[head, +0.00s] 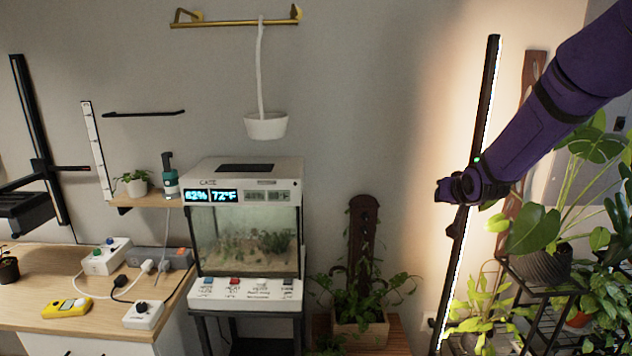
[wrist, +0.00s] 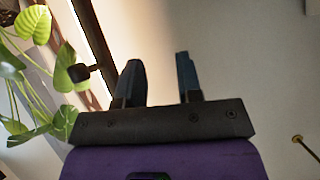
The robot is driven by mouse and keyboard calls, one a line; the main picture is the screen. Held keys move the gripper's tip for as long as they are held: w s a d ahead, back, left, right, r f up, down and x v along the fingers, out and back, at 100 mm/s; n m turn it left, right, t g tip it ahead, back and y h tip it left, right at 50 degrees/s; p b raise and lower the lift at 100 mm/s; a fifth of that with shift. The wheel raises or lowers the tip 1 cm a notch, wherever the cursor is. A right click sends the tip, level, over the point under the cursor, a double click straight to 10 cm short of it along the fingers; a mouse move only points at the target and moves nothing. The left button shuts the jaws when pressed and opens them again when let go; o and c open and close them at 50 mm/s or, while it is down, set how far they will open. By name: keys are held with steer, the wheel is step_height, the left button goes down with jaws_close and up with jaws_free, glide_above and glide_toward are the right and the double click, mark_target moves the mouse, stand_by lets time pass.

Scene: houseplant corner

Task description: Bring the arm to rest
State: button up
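My purple arm (head: 548,110) reaches in from the upper right of the head view. My gripper (head: 444,191) is at its lower left end, raised in front of the wall near the tall light bar (head: 487,110). In the wrist view, the two dark fingers of my gripper (wrist: 158,77) stand apart with nothing between them. Plain wall shows beyond the fingertips. I cannot tell the exact distance from the gripper to the light bar.
A plant stand (head: 535,293) with several leafy plants is at the right, below my arm. A glass terrarium (head: 246,240) stands at the centre left. A wooden desk (head: 30,290) with power strips is at the left. A white hanging pot (head: 266,126) is above.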

steer(key=s+a+r+g, duration=0.1)
steer(key=s+r, duration=0.5)
steer(key=s, duration=0.4)
steer(key=s+a+r+g, duration=0.1)
steer(key=s+r+g, duration=0.1)
steer(key=s+r, duration=0.5)
steer(key=s+a+f+n+g, duration=0.1)
steer(key=s+g, duration=0.2)
steer(key=s, duration=2.3)
steer(key=shift+s+a+n, duration=0.25)
steer(key=shift+n, duration=0.15)
